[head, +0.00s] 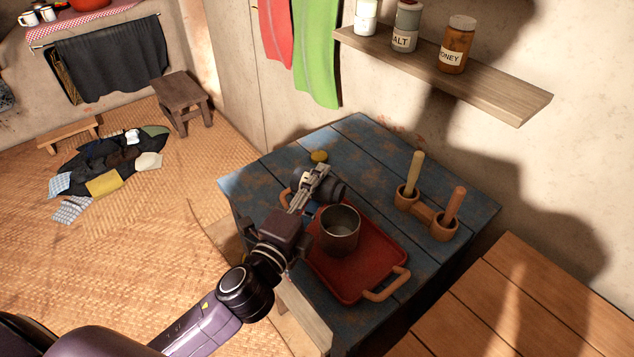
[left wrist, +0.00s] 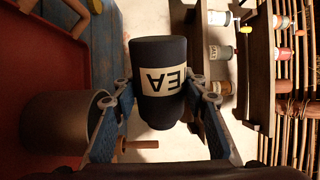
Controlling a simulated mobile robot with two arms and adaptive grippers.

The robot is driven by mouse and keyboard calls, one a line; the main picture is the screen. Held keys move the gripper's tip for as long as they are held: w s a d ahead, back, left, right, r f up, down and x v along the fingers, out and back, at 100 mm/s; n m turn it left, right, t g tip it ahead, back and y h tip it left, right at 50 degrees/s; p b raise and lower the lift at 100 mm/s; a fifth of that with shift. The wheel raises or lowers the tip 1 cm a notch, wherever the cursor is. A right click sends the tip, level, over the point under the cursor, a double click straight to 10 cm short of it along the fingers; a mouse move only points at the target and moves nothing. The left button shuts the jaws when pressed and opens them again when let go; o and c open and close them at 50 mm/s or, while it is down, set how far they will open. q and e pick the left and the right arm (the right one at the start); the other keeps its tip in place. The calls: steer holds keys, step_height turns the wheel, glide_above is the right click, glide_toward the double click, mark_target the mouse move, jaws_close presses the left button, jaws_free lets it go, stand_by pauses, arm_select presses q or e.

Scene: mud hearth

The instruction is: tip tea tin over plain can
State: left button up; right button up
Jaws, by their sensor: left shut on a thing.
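My left gripper (head: 318,183) is shut on the dark tea tin (head: 330,188), just behind and above the plain can. The left wrist view shows the tin (left wrist: 158,85) between the two fingers (left wrist: 158,95), its white label partly readable and upside down in the picture. The tin looks tilted well over onto its side. The plain can (head: 340,232) is an open grey metal cylinder, upright on the red tray (head: 345,285); it also shows at the left of the left wrist view (left wrist: 55,125). No pouring contents are visible. My right gripper is out of view.
The tray lies on a worn blue table (head: 360,135). A wooden holder (head: 424,212) with two upright handles stands to the right, and a small yellow thing (head: 319,156) lies at the back. A wall shelf (head: 500,85) with jars is above. A plank table (head: 500,310) is at lower right.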

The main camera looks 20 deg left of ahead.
arm_select(q)
steer(key=r+m+p, duration=0.1)
steer(key=m, duration=0.1)
steer(key=shift+r+m, duration=0.1)
steer(key=shift+m, duration=0.3)
steer(key=shift+m+p, duration=0.3)
steer(key=shift+p, duration=0.1)
stand_by(0.8)
stand_by(1.3)
